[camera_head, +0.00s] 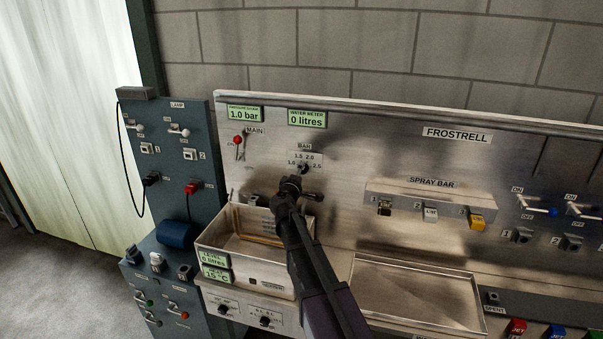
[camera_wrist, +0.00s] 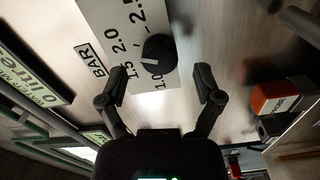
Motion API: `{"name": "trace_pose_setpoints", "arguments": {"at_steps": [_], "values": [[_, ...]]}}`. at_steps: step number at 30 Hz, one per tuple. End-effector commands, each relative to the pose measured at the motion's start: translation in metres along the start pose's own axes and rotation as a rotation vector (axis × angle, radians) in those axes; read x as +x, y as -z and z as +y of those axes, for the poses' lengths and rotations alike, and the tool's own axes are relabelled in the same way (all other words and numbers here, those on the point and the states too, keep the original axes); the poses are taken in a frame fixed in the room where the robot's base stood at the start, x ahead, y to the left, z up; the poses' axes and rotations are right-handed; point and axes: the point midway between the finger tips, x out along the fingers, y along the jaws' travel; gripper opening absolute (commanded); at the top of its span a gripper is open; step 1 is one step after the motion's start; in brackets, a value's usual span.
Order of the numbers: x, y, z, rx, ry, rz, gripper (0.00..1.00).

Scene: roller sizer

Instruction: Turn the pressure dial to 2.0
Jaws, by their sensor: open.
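The pressure dial (camera_wrist: 158,54) is a small round black knob with a white mark, on a pale BAR scale plate (camera_wrist: 95,25) marked 1.0, 1.5, 2.0 and 2.5. The mark points toward the 1.0 and 1.5 side; its exact value I cannot tell. In the head view the dial (camera_head: 303,167) sits just above my gripper (camera_head: 292,184). A green display (camera_head: 244,114) reads 1.0 bar. In the wrist view my gripper (camera_wrist: 160,75) is open, one finger on each side of the dial's lower edge. I see no contact with the dial.
The water meter (camera_head: 307,118) reads 0 litres. A red-knobbed MAIN lever (camera_head: 238,141) is left of the dial. A metal basin (camera_head: 222,238) lies below my gripper. The spray bar (camera_head: 430,196) juts out to the right. An orange block (camera_wrist: 275,98) shows right in the wrist view.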

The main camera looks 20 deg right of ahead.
Motion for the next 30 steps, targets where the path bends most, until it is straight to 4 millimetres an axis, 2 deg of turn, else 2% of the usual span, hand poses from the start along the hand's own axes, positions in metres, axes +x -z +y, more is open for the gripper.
{"name": "trace_pose_setpoints", "arguments": {"at_steps": [15, 21, 30], "values": [[-0.081, -0.002, 0.000, 0.000, 0.000, 0.001, 0.84], [-0.098, -0.001, 0.000, 0.000, 0.000, 0.002, 0.84], [-0.102, 0.000, 0.000, 0.000, 0.000, 0.000, 0.84]]}}
